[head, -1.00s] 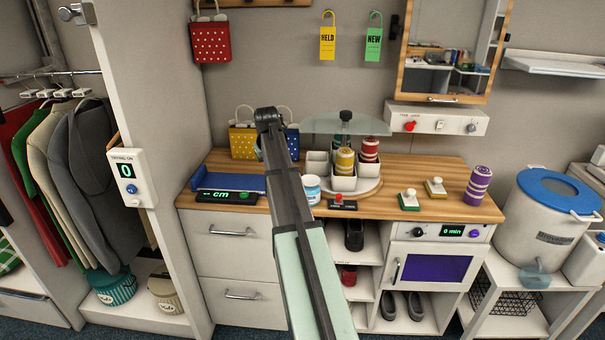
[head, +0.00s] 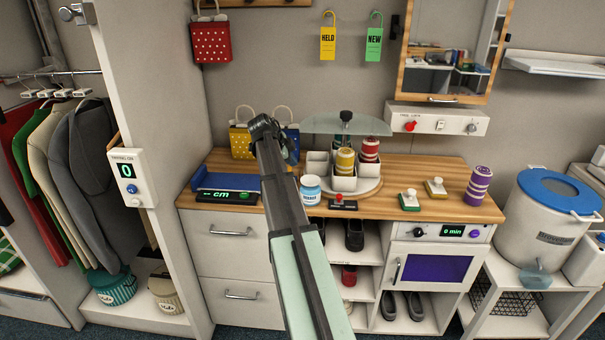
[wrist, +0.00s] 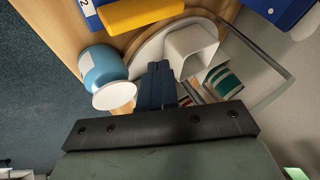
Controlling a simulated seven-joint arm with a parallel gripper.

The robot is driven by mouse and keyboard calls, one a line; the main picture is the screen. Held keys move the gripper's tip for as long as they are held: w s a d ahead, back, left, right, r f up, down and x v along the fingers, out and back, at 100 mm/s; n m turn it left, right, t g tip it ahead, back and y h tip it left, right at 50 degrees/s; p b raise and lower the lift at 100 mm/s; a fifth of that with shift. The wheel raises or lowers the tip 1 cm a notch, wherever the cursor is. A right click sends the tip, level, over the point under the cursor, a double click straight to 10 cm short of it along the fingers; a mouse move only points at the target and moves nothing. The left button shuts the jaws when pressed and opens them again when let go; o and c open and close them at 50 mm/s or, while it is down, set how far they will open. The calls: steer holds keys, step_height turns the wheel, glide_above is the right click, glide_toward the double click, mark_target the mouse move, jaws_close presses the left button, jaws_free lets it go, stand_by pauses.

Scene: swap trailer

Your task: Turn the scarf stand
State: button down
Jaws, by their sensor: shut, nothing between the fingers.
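The scarf stand is a round pale turntable (head: 368,194) on the wooden counter. It carries white square cups (head: 343,183), a glass plate above and a black knob (head: 345,116) on top. A yellow scarf roll (head: 345,161) and a red one (head: 369,150) stand in cups. My gripper is hidden behind my arm in the head view. In the wrist view my gripper (wrist: 160,72) is shut and empty, its fingertips by the stand's rim and a white cup (wrist: 191,50). A green-striped roll (wrist: 222,80) shows beyond. I cannot tell whether the fingers touch the stand.
A blue-and-white jar (head: 310,191) stands in front of the stand's left side, close left of my fingers in the wrist view (wrist: 101,68). Yellow and blue dotted bags (head: 241,141) stand behind. A purple roll (head: 478,186) and stampers (head: 409,200) are on the right.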

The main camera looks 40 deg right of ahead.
glide_toward(305, 174)
steer(key=shift+s+d+f, duration=0.3)
steer(key=shift+d+f, duration=0.15)
steer(key=shift+f, duration=0.35)
steer(key=shift+s+d+f, duration=0.3)
steer(key=shift+d+f, duration=0.15)
steer(key=shift+f, duration=0.35)
steer(key=shift+s+d+f, duration=0.3)
steer(key=shift+d+f, duration=0.15)
steer(key=shift+f, duration=0.35)
steer(key=shift+w, duration=0.1)
steer(key=shift+w+d+m+g, duration=0.25)
steer(key=shift+w+m+g, duration=0.1)
steer(key=shift+w, duration=0.25)
steer(key=shift+w+d+m+g, duration=0.25)
steer(key=shift+w+m, duration=0.1)
steer(key=shift+w, duration=0.25)
steer(key=shift+w+d+m+g, duration=0.3)
steer(key=shift+w+d+m, duration=0.1)
steer(key=shift+w+m, duration=0.15)
steer(key=shift+w+d+m+g, duration=0.3)
steer(key=shift+w+d+m, duration=0.15)
steer(key=shift+w, duration=0.15)
steer(key=shift+w+d+m+g+y, duration=0.3)
steer(key=shift+w+d+m+g, duration=0.5)
steer(key=shift+w+d+m, duration=0.5)
steer(key=shift+w+d, duration=0.4)
steer(key=shift+d, duration=0.3)
